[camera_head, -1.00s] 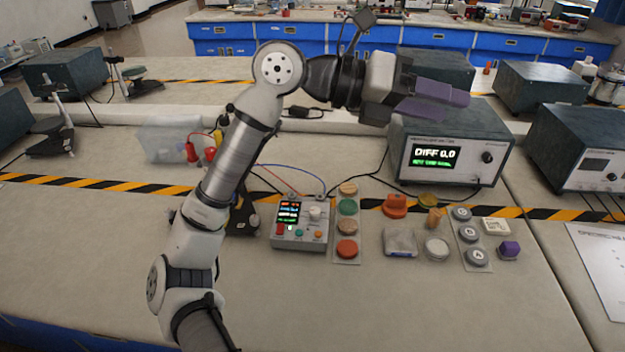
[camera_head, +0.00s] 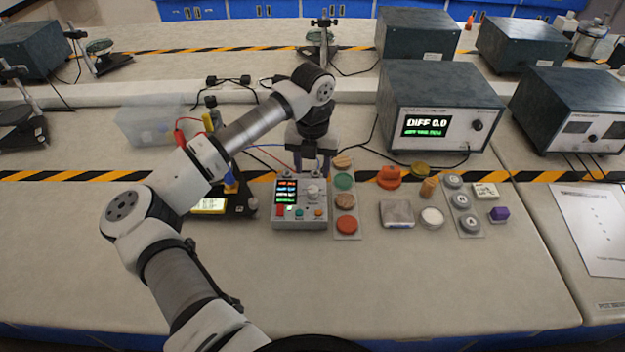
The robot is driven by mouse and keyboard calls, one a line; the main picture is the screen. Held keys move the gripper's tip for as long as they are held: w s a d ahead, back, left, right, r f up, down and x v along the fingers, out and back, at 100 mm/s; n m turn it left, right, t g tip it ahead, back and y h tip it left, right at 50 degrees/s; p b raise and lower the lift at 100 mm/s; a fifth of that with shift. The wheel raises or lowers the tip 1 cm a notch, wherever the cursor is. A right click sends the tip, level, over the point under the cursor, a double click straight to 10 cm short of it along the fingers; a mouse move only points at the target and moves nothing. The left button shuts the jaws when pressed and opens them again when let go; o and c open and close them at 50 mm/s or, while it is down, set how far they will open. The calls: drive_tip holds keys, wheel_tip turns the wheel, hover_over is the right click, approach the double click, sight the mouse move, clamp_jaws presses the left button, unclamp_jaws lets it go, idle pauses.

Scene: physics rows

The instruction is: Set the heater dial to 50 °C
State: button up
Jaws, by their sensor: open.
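The heater unit (camera_head: 300,222) is a small pale box on the bench, with a dark screen (camera_head: 288,191) of coloured lines too small to read. Its round light dial (camera_head: 312,192) sits right of the screen, and red, teal and orange buttons lie along its front. My gripper (camera_head: 312,172) points down just above and behind the box's rear edge, near the dial. Its purple fingers are apart with nothing between them. From this angle I cannot tell whether they touch the box, but the dial shows in front of them.
Right of the box stands a strip of coloured discs (camera_head: 346,205). A large instrument (camera_head: 440,105) reading "DIFF 0.0" stands behind. The bench front is clear.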

sight(312, 188)
wheel_tip(312, 188, down, 7)
drive_tip(key=shift+r+p, duration=0.1)
drive_tip(key=shift+p, duration=0.8)
drive_tip(key=c, duration=1)
